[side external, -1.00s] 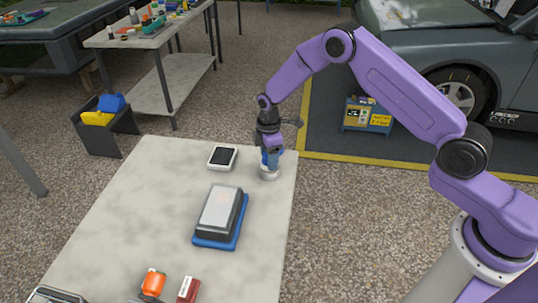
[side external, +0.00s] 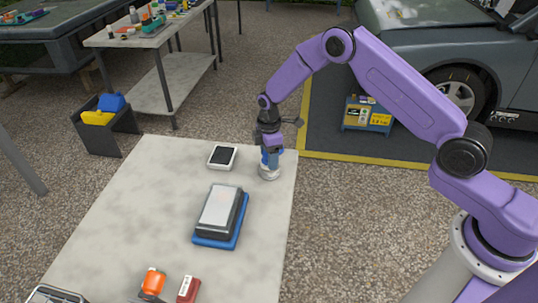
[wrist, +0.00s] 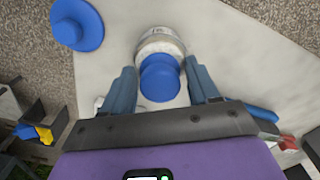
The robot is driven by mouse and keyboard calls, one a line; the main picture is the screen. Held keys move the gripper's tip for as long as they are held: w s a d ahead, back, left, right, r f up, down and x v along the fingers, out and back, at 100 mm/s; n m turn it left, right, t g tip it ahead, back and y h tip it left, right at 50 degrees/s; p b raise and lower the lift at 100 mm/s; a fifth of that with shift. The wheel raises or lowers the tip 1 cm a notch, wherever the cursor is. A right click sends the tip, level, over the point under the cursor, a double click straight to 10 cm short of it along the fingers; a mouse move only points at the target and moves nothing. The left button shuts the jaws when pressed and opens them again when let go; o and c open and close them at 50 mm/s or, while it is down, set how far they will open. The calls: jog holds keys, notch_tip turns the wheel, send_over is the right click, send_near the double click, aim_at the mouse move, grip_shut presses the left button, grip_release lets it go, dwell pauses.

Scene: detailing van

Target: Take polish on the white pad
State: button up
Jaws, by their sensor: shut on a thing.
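My gripper (wrist: 160,90) is at the back right corner of the table. I cannot tell whether the pad touches the polish inside. A blue round lid-like disc (wrist: 77,25) with a knob lies near the table edge, mostly hidden by my gripper in the side view.
A grey box (side external: 220,208) rests on a blue mat (side external: 214,242). An orange-topped item (side external: 153,281) and a red block (side external: 188,289) are at the front.

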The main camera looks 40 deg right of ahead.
jog(key=shift+f, duration=0.1)
jog(key=shift+r, duration=3.55)
